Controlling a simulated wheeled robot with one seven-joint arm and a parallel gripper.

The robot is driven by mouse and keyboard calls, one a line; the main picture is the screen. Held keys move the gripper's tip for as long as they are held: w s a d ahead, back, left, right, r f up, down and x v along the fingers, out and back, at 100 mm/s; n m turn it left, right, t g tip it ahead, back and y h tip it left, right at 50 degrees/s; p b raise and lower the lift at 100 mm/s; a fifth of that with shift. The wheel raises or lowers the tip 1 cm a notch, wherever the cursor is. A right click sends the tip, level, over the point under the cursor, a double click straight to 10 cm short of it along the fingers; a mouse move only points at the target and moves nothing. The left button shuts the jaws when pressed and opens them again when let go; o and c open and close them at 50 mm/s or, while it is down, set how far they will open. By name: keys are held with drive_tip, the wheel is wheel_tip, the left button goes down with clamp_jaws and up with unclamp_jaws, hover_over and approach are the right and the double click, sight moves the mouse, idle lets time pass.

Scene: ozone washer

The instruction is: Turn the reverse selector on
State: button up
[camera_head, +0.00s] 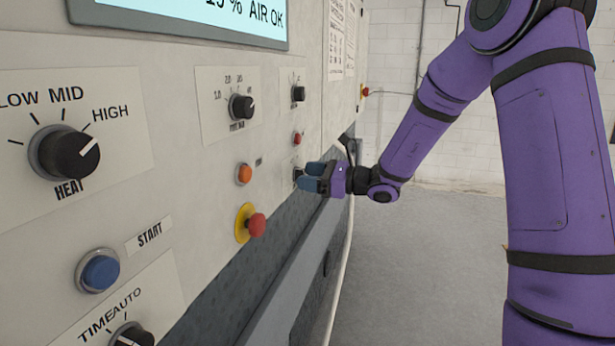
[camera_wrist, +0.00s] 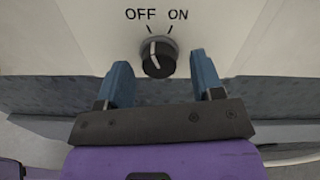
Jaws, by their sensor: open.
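The selector knob (camera_wrist: 158,58) is black and round with a white pointer line, under OFF and ON labels on a pale panel. Its pointer line leans toward the OFF mark. No name for this knob is readable in the wrist view. My gripper (camera_wrist: 163,78) is open, with one blue finger on each side of the knob and slightly below it. The fingers do not appear to touch it. In the head view my gripper (camera_head: 309,178) is at the far lower part of the panel and mostly hides the knob there.
A small red button (camera_head: 297,139) sits just above my gripper. An orange button (camera_head: 244,174) and a red mushroom button (camera_head: 256,225) on a yellow plate are nearer. The HEAT knob (camera_head: 68,153) and blue START button (camera_head: 100,271) are at left. The floor (camera_head: 430,260) right of the machine is clear.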

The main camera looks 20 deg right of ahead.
drive_tip(key=shift+w+a, duration=0.2)
drive_tip(key=shift+a, duration=0.1)
drive_tip(key=shift+c, duration=0.4)
drive_tip(key=c, duration=0.8)
drive_tip(key=shift+c, duration=0.2)
drive_tip(key=shift+m, duration=4)
